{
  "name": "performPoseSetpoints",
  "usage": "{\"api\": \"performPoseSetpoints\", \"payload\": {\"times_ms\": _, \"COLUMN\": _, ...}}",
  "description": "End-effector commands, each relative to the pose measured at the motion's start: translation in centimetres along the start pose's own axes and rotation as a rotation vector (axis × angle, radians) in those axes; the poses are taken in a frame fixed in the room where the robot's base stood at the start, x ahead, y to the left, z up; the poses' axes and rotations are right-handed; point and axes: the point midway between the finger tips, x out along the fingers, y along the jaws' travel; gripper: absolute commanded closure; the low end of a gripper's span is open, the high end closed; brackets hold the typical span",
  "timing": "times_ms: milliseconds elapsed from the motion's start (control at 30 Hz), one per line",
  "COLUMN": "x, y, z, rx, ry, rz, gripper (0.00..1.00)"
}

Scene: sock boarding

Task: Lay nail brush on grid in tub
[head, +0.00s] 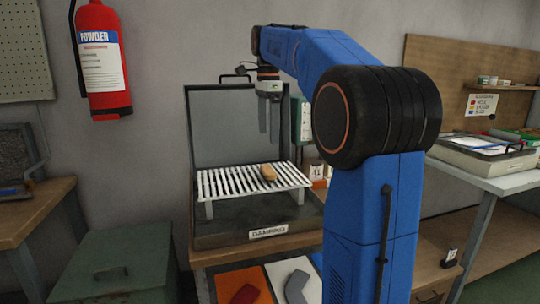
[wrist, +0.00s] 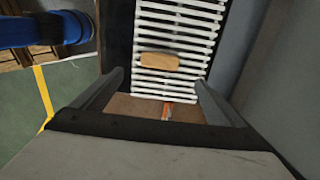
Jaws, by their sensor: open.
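The nail brush, a small tan wooden block (head: 268,173), lies on the white slatted grid (head: 225,182). The grid stands raised in the dark tub (head: 215,241), which has a label on its front. In the wrist view the brush (wrist: 159,61) lies across the slats, and its bristles cannot be seen. My gripper (head: 269,132) is open and empty, pointing down above the grid and apart from the brush. In the wrist view its two fingers (wrist: 159,80) are spread wide with nothing between them.
The tub's raised grey lid (head: 222,128) stands behind the grid. Orange and white panels with a red piece (head: 245,293) and a grey piece (head: 297,287) lie below the tub. A green box (head: 125,265) stands at left, and a side table (head: 490,180) at right.

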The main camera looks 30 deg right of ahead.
Motion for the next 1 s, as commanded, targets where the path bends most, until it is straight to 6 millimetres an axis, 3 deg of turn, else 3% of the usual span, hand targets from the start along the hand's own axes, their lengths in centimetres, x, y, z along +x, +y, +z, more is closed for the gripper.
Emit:
{"api": "performPoseSetpoints", "payload": {"times_ms": 233, "x": -0.1, "y": 0.3, "z": 0.1, "rx": -0.011, "ry": 0.000, "rz": -0.003, "gripper": 0.08}}
{"api": "performPoseSetpoints", "payload": {"times_ms": 367, "x": 0.5, "y": 2.0, "z": 0.9, "rx": -0.098, "ry": 0.001, "rz": -0.022, "gripper": 0.08}}
{"api": "performPoseSetpoints", "payload": {"times_ms": 667, "x": 4.8, "y": 10.3, "z": 4.2, "rx": -0.546, "ry": 0.025, "rz": -0.122, "gripper": 0.08}}
{"api": "performPoseSetpoints", "payload": {"times_ms": 1000, "x": 12.8, "y": 20.4, "z": 6.3, "rx": -1.077, "ry": 0.095, "rz": -0.236, "gripper": 0.08}}
